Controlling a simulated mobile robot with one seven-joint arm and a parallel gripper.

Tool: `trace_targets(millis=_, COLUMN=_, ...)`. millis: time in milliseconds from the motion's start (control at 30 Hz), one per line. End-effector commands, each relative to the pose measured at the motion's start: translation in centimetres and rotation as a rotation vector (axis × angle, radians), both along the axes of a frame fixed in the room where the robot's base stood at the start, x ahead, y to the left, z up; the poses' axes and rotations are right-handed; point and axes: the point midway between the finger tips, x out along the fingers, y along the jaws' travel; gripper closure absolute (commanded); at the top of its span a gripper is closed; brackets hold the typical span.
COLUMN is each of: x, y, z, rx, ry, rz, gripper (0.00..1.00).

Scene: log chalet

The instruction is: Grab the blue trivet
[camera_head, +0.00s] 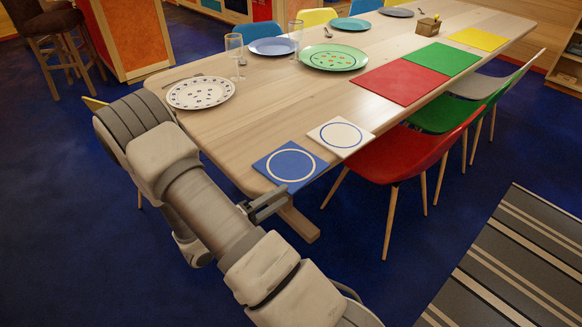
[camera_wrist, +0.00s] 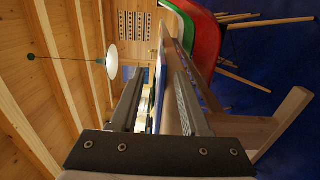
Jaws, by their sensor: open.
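The blue trivet (camera_head: 290,165) is a flat square with a white ring, lying at the near corner of the wooden table (camera_head: 225,125), its front corner at the table's edge. My gripper (camera_head: 268,203) is just in front of that corner, low and close to it. In the wrist view, my gripper (camera_wrist: 159,74) is open, one finger on each side of a thin edge-on strip with blue in it, which looks like the trivet. I cannot tell whether either finger touches it.
A white trivet (camera_head: 341,135) with a blue ring lies right beside the blue one. A patterned plate (camera_head: 200,92) and glass (camera_head: 234,52) stand farther back. A red chair (camera_head: 405,155) stands close on the right. Open blue floor (camera_head: 375,275) lies in front.

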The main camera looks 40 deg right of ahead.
Motion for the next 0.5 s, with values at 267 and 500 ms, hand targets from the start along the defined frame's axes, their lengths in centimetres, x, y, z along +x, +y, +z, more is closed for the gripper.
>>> trace_targets(millis=267, x=0.1, y=-2.1, z=-0.2, rx=0.001, ry=0.0, rz=-0.002, gripper=0.54)
trace_targets(millis=500, x=0.4, y=-5.5, z=-0.5, rx=0.0, ry=-0.001, rz=-0.003, gripper=0.54)
